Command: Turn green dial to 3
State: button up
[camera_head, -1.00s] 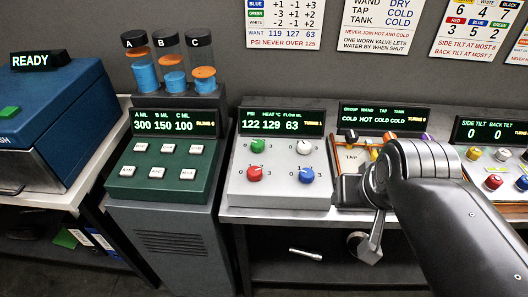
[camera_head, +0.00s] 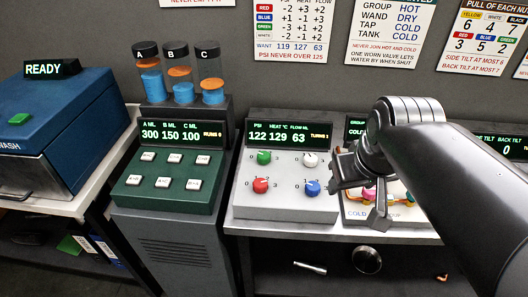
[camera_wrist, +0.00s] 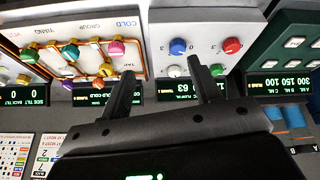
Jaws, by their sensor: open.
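The green dial (camera_head: 264,157) is at the upper left of the white dial panel (camera_head: 284,212), with the white dial (camera_head: 310,159) to its right and the red (camera_head: 260,186) and blue (camera_head: 312,187) dials below. Its pointer setting is too small to read. The panel display (camera_head: 288,135) reads 122, 129, 63. My gripper (camera_head: 350,187) is open and empty, right of the dials, near the panel's right edge. In the upside-down wrist view, the green dial (camera_wrist: 217,70) is beside one finger of my gripper (camera_wrist: 160,70), apart from it as far as I can tell.
A green button console (camera_head: 165,180) with three cylinders stands left of the dial panel. The valve board (camera_wrist: 88,45) with coloured knobs is on the other side, partly behind my arm in the head view. Rule posters (camera_head: 289,32) hang on the wall.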

jog(key=w+a+r+n+g, duration=0.15)
jog(key=w+a+n, duration=0.25)
jog(key=w, duration=0.4)
jog(key=n+g, duration=0.3)
jog(key=n, duration=0.6)
send_near(264, 155)
notch_tip(264, 155, down, 9)
jog(key=shift+w+a+r, duration=0.1)
jog(key=shift+w, duration=0.05)
jog(key=shift+c, duration=0.3)
jog(key=c, duration=0.9)
